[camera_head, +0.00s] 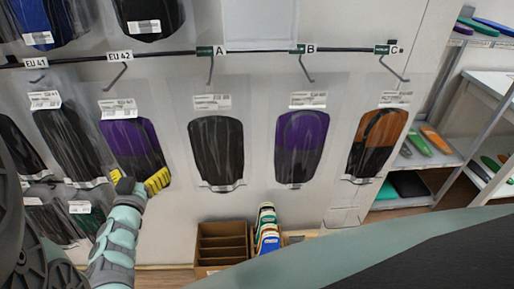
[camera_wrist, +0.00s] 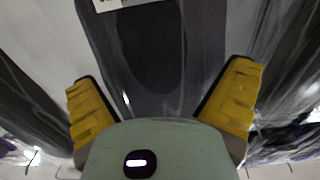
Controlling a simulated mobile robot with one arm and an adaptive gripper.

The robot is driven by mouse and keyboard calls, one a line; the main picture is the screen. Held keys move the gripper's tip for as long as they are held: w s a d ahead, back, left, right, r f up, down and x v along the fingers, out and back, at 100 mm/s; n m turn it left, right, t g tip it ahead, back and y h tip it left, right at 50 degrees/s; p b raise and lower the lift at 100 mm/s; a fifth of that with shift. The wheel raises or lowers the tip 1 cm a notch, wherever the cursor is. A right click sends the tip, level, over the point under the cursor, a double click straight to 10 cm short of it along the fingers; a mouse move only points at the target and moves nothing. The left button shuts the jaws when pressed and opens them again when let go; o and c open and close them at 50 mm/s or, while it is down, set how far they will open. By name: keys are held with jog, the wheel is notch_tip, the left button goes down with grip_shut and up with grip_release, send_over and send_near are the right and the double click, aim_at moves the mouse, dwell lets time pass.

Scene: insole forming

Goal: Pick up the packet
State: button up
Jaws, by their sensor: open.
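A clear packet with a purple and black insole (camera_head: 137,143) hangs under the EU 42 label on the wall. My gripper (camera_head: 138,180) is at the lower end of this packet, with its yellow fingers spread. In the wrist view, my gripper (camera_wrist: 165,80) is open, and the dark lower part of a packet (camera_wrist: 150,50) lies ahead between the two fingers. A white label strip shows at the top edge there. I cannot tell whether the fingers touch the packet.
Other packets hang close by: a black one (camera_head: 60,135) at left, a black one (camera_head: 216,150) under A, a purple and black one (camera_head: 301,147) under B, and an orange and black one (camera_head: 377,143) under C. A brown box (camera_head: 222,243) stands below. Shelves (camera_head: 432,155) are at right.

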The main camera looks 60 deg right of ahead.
jog(key=shift+w+d, duration=0.25)
jog(key=shift+d, duration=0.05)
jog(key=c, duration=1.1)
jog(key=shift+r, duration=0.15)
